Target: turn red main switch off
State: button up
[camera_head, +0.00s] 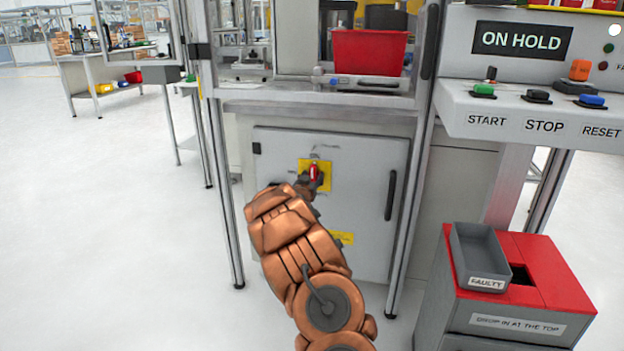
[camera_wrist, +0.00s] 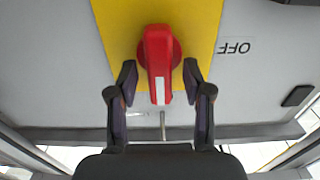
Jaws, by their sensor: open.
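The red main switch (camera_head: 314,173) sits on a yellow plate on the grey cabinet door under the machine. In the wrist view the red switch handle (camera_wrist: 159,65) shows close up on the yellow plate (camera_wrist: 205,20), with a white stripe at its near end. An OFF label (camera_wrist: 235,47) is to the right of the plate there. My gripper (camera_wrist: 159,82) is open, with one finger on each side of the handle's near end. Gaps show between the fingers and the handle. In the head view my gripper (camera_head: 303,187) is at the switch, partly hidden by my arm.
The cabinet door (camera_head: 365,200) has a black handle (camera_head: 390,195) at its right. A sloped panel (camera_head: 540,118) with START, STOP and RESET buttons is on the right. Below it stands a red-topped box (camera_head: 540,265) with a grey FAULTY tray (camera_head: 478,255). The floor at left is free.

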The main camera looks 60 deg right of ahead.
jog(key=shift+c, duration=0.4)
grip_shut()
jog(key=shift+a+n+p, duration=0.1)
jog(key=shift+n+p, duration=0.4)
jog(key=shift+p, duration=0.75)
jog(key=n+p, duration=0.5)
jog(key=p, duration=0.1)
jog(key=w+n+p, duration=0.1)
jog(key=n+p, duration=0.5)
jog(key=p, duration=0.1)
jog(key=f+n+p, duration=0.1)
jog(key=n+p, duration=0.5)
jog(key=p, duration=0.1)
jog(key=shift+w+a, duration=0.15)
jog(key=shift+f+p, duration=0.1)
jog(key=shift+p, duration=0.2)
